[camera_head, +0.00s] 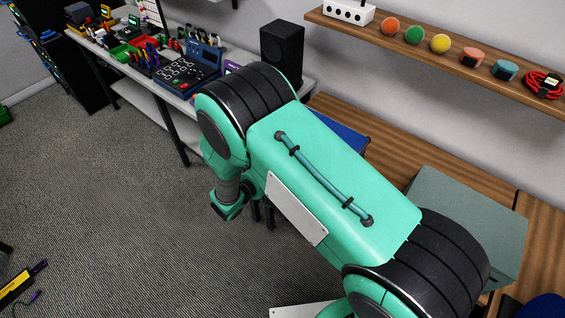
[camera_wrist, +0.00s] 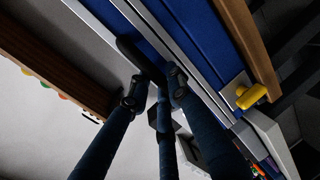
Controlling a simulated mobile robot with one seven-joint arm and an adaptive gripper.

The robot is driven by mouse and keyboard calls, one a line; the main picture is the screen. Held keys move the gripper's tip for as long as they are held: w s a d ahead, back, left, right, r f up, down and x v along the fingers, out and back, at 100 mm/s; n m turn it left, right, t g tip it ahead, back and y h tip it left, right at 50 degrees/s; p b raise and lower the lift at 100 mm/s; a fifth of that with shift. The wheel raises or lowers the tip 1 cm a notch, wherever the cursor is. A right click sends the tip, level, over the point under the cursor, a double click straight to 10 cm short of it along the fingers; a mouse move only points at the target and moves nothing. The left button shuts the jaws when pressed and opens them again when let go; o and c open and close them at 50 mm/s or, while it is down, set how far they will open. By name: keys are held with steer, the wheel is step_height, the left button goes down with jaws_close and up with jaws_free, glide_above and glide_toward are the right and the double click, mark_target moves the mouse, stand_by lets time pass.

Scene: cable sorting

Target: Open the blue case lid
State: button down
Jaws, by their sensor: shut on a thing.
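The blue case (camera_head: 347,133) shows in the head view only as a small blue strip behind my arm; the rest is hidden. In the wrist view, the blue case (camera_wrist: 205,35) fills the top as a blue panel with pale metal edging, seen steeply tilted. My gripper (camera_wrist: 155,82) is at the case's edge, its dark fingers shut around a short black piece (camera_wrist: 134,50) that looks like a handle on the case. A yellow knob (camera_wrist: 252,96) sits farther right on the case side. My gripper's fingertips are not clear in the head view.
A wooden shelf (camera_head: 440,62) with colored balls and a red cable coil (camera_head: 543,84) runs along the wall. A grey-green box (camera_head: 468,215) stands at the right. A black speaker (camera_head: 283,53) and a cluttered bench are behind. The carpet at left is mostly clear.

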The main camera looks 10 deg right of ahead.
steer(key=shift+d+r+p, duration=0.1)
steer(key=shift+r+p, duration=0.25)
steer(key=shift+r, duration=0.5)
steer(key=w+d+r+g+y+p, duration=0.2)
steer(key=w+d+r+p, duration=0.1)
steer(key=r+p, duration=0.3)
steer(key=w+d+r+g+y+p, duration=0.2)
steer(key=w+d+r+p, duration=0.15)
steer(key=r, duration=0.35)
steer(key=w+d+r+g+y+p, duration=0.2)
steer(key=r+p, duration=0.4)
steer(key=r, duration=0.1)
steer(key=w+d+r+p, duration=0.1)
steer(key=w+d+r, duration=0.1)
steer(key=w+d, duration=0.6)
steer(key=w+d+r+p, duration=0.1)
steer(key=w+d+r, duration=0.2)
steer(key=w+d, duration=0.5)
steer(key=shift+w+d, duration=0.25)
steer(key=shift+w, duration=0.05)
steer(key=shift+r, duration=0.1)
steer(key=c, duration=1.7)
jaws_free()
